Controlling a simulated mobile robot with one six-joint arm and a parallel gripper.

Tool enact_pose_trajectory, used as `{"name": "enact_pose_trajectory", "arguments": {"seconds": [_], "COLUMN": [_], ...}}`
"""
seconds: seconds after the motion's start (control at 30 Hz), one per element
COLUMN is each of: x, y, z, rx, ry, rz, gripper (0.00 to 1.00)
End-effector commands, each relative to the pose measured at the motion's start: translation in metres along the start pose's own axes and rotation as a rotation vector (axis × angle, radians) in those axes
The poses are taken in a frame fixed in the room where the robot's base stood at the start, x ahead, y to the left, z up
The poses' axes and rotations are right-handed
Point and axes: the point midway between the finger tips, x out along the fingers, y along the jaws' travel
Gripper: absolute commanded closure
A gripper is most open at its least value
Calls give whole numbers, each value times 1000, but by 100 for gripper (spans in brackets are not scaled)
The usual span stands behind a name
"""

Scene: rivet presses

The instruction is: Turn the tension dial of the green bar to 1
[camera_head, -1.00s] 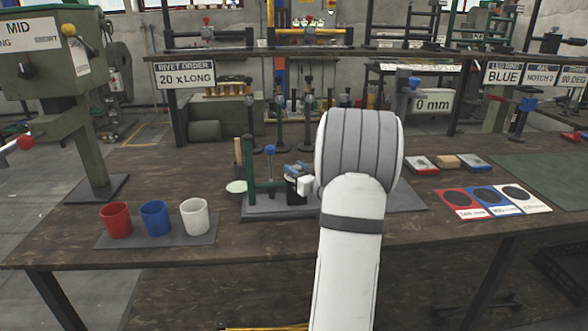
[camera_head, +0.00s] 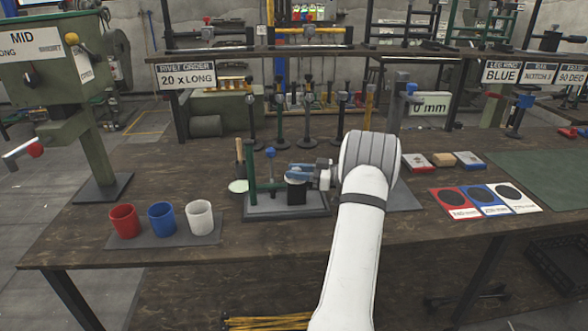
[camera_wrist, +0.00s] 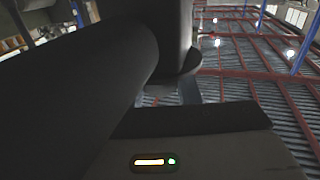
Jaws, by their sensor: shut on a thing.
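The green bar (camera_head: 251,165) stands upright on a grey base plate (camera_head: 262,210) on the bench, with a low green crosspiece and a blue ball knob (camera_head: 270,152) beside it. My gripper (camera_head: 300,174) reaches in from the right, its blue-grey fingers over a black round piece (camera_head: 297,194) at the green bar. The jaws are shut on this black piece, which looks like the tension dial. Its marks and pointer cannot be read. In the wrist view a large dark shape fills the left and hides the fingertips.
Red, blue and white cups (camera_head: 161,218) stand on a mat at the left. A green press (camera_head: 95,150) is behind them. Several upright tools (camera_head: 308,120) stand behind the plate. Small boxes (camera_head: 443,160) and coloured cards (camera_head: 483,200) lie right of my arm. The front of the bench is clear.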

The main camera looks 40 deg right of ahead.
Motion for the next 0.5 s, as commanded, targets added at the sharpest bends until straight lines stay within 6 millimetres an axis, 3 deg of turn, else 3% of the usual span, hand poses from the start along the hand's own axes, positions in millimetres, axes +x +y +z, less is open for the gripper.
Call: {"name": "enact_pose_trajectory", "arguments": {"seconds": [0.5], "x": [1], "y": [0], "z": [-1], "rx": [-2], "ry": [2], "rz": [-47], "gripper": [93]}}
